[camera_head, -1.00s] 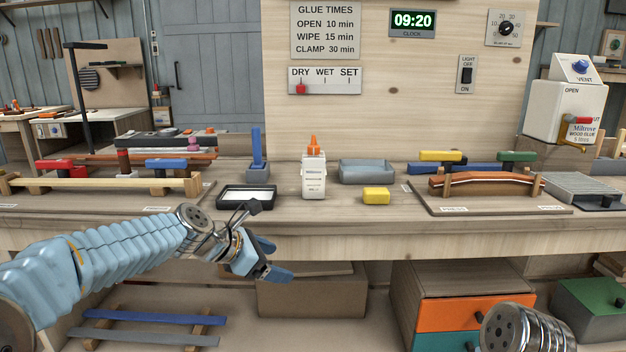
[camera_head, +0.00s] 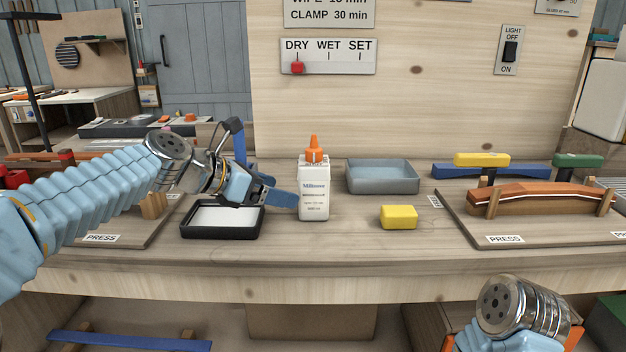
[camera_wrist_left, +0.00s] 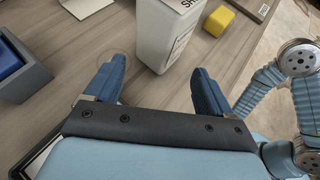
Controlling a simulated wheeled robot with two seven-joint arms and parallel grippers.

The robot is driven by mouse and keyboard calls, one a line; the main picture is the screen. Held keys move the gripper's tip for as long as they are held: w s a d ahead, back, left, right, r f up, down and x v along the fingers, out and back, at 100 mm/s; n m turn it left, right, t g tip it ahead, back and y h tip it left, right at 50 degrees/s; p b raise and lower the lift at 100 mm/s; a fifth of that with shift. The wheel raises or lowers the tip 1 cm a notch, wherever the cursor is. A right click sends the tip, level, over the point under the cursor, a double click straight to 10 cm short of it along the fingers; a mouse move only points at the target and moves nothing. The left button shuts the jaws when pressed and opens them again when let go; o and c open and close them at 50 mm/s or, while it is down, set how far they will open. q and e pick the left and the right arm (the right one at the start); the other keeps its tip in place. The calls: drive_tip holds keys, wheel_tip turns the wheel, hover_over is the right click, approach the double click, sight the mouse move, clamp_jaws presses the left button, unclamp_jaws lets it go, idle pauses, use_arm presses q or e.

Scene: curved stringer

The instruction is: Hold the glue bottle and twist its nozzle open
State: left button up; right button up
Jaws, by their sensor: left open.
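The white glue bottle (camera_head: 314,193) with an orange nozzle (camera_head: 314,148) stands upright on the bench in the head view. In the left wrist view the bottle's white body (camera_wrist_left: 165,32) stands just beyond my left gripper, and its nozzle is out of that view. My left gripper (camera_head: 283,190) is open and empty, with its blue fingertips just left of the bottle. In the left wrist view the two fingers (camera_wrist_left: 158,82) are spread apart, pointing toward the bottle. My right arm shows at the lower right, but its gripper fingers are not visible.
A black-rimmed tray (camera_head: 223,233) lies below my left gripper. A yellow block (camera_head: 399,217) and a grey bin (camera_head: 382,188) are right of the bottle. A curved wooden piece (camera_head: 555,196) sits on a press board at right. Bare bench lies in front of the bottle.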

sight(310, 199)
use_arm(q)
drive_tip(key=b+x, duration=0.1)
drive_tip(key=x, duration=0.4)
drive_tip(key=shift+d+f+b, duration=0.15)
drive_tip(key=shift+f+b, duration=0.05)
drive_tip(key=shift+b, duration=0.15)
drive_tip(key=shift+p+x, duration=0.55)
drive_tip(key=shift+x, duration=1.5)
drive_tip(key=shift+r, duration=0.1)
drive_tip(key=shift+c, duration=0.4)
clamp_jaws()
drive_tip(key=shift+o, duration=0.6)
unclamp_jaws()
drive_tip(key=shift+o, duration=0.5)
